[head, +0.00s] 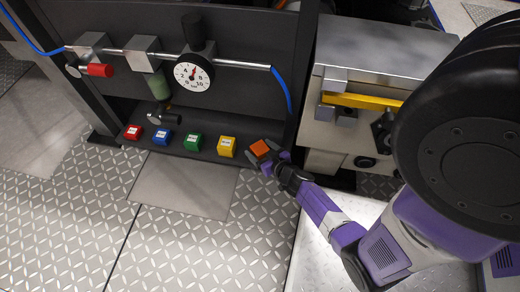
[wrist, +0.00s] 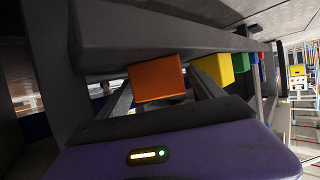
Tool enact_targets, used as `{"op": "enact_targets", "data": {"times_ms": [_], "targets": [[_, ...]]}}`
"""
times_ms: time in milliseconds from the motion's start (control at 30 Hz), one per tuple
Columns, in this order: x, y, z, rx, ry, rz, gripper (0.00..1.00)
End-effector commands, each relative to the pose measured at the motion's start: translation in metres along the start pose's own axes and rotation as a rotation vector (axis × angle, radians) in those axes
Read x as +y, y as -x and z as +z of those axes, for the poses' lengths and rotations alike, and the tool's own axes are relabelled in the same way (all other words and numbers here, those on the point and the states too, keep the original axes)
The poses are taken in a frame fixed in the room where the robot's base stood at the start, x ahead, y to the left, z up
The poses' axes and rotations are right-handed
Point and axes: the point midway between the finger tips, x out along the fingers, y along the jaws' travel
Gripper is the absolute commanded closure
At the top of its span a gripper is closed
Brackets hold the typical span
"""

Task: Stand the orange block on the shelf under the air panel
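The orange block (head: 261,148) is at the right end of the shelf (head: 181,150) under the air panel. It is turned at an angle to the other blocks. My gripper (head: 267,157) reaches in from the lower right with one finger on each side of it. In the wrist view the orange block (wrist: 156,79) fills the space between the fingertips, and the gripper looks shut on it. The block's far end is hidden behind the shelf's dark edge (wrist: 165,30), so I cannot tell whether it rests on the shelf.
Red (head: 133,132), blue (head: 162,137), green (head: 193,142) and yellow (head: 226,147) blocks stand in a row to the left. A hammer (head: 158,117) lies behind them. A dark post (head: 304,95) and a grey cabinet (head: 335,135) are close on the right. The gauge (head: 193,73) hangs above.

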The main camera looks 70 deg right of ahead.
Motion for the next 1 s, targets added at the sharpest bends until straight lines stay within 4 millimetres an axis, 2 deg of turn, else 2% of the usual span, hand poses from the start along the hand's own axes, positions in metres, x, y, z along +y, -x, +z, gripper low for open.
{"op": "enact_targets", "data": {"times_ms": [367,467,800,1000], "targets": [[0.000,0.004,-0.004,0.000,-0.001,0.001,0.24],[0.001,0.018,-0.004,-0.002,-0.001,0.001,0.24],[0.000,0.087,-0.005,-0.002,-0.001,0.001,0.24],[0.000,0.113,-0.004,-0.001,-0.001,0.000,0.24]]}}
